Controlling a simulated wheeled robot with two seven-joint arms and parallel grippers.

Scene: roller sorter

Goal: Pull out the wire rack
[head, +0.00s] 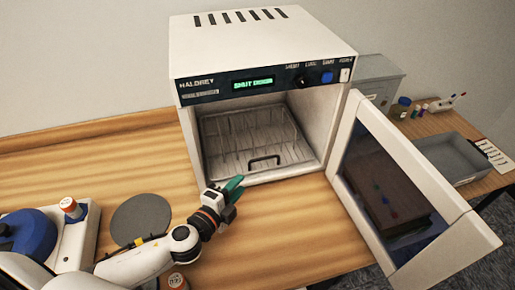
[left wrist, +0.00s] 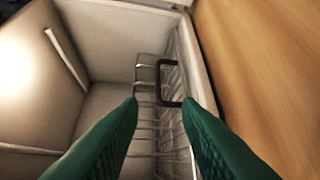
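The wire rack (head: 250,135) lies inside the open chamber of a white benchtop machine (head: 262,50). Its dark handle (head: 264,161) is at the rack's front edge, near the chamber opening. In the left wrist view the handle (left wrist: 170,82) shows just beyond and between the green fingertips, with the rack (left wrist: 172,140) behind it. My left gripper (head: 236,184) is in front of the opening, a little left of the handle and apart from it in the head view. Its fingers (left wrist: 160,103) are open with nothing between them. My right gripper is not in view.
The machine's door (head: 408,185) is swung open to the right. A grey tray (head: 450,158), a grey box (head: 376,85) and small bottles stand at the right. A dark disc (head: 141,218) and a blue-topped device (head: 35,235) are at the left.

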